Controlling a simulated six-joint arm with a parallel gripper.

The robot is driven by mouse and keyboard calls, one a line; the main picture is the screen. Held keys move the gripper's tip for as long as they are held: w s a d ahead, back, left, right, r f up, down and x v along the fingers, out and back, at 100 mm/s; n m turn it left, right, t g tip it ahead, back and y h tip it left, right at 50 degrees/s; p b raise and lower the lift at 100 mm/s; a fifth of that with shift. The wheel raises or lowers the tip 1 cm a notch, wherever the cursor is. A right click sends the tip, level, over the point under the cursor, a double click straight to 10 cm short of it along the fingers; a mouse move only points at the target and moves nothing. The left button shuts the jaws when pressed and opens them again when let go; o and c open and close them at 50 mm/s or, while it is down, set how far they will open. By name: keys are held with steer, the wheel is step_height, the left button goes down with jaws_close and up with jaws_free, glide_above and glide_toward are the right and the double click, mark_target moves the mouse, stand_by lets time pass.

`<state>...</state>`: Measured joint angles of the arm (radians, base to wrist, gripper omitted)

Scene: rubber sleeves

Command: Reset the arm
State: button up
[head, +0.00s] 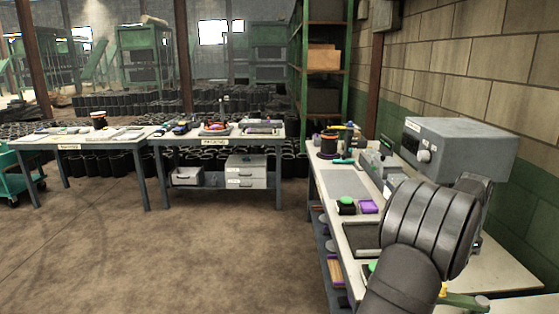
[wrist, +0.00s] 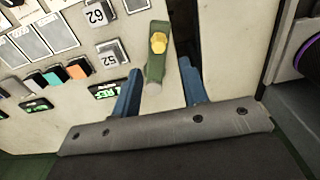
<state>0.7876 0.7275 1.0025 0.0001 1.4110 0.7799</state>
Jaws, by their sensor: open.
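My gripper (wrist: 160,67) shows in the wrist view with its two blue fingers spread apart. A green lever (wrist: 155,72) with a yellow hexagonal bolt (wrist: 158,43) stands between the fingers in the picture, with gaps visible on both sides. I cannot tell how far it lies beyond the fingertips. Behind it is a pale panel (wrist: 75,75) with number tags, coloured buttons and small green displays. In the head view my arm fills the lower right and hides my gripper. A green and yellow part (head: 465,300) shows beside the arm at the bottom.
A grey machine (head: 460,145) stands on the right-hand bench (head: 352,215) by the block wall. The bench also holds a purple block (head: 368,206), a green-topped black item (head: 346,204) and a tray (head: 362,239). Two tables stand further back.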

step_height(320, 180, down, 9)
steer(key=shift+f, duration=0.1)
stand_by(0.5)
step_height(320, 180, up, 18)
step_height(320, 180, down, 18)
steer(key=shift+f, duration=0.1)
steer(key=shift+s+a+r+n, duration=0.2)
steer(key=shift+s+a+n, duration=0.05)
steer(key=shift+s+n, duration=0.45)
